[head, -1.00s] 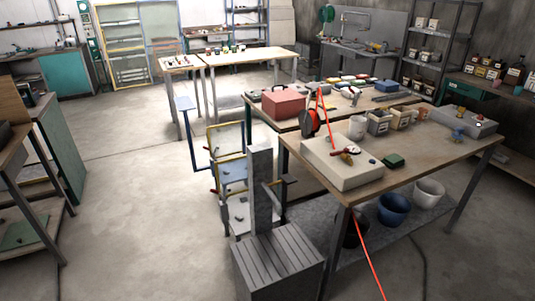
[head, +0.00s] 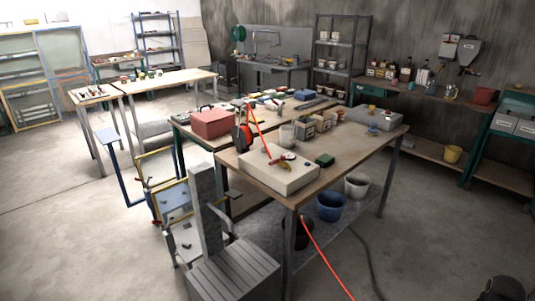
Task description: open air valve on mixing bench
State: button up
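The mixing bench (head: 345,160) stands right of centre in the head view, with a wooden top and grey legs. A pale box (head: 258,178) sits on its near left end. On the box is a small brass fitting with a red handle (head: 288,156), which looks like the air valve; its exact handle angle is too small to tell. A grey box (head: 360,121) with small brass-coloured parts sits at the bench's far end. My gripper is not in view.
A grey slatted block (head: 235,272) with an upright post stands left of the bench. Buckets, one blue (head: 331,207), stand beneath the bench. A red line (head: 325,266) runs across the floor at front. A dark, unclear shape (head: 508,289) is at bottom right. Floor right of the bench is mostly clear.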

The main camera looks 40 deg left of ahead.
aim_at(283, 158)
jog(key=u, duration=0.95)
jog(key=i, duration=1.4)
jog(key=u, duration=1.45)
jog(key=k, duration=0.75)
jog(key=u, duration=0.4)
jog(key=i, duration=1)
jog(key=u, duration=0.05)
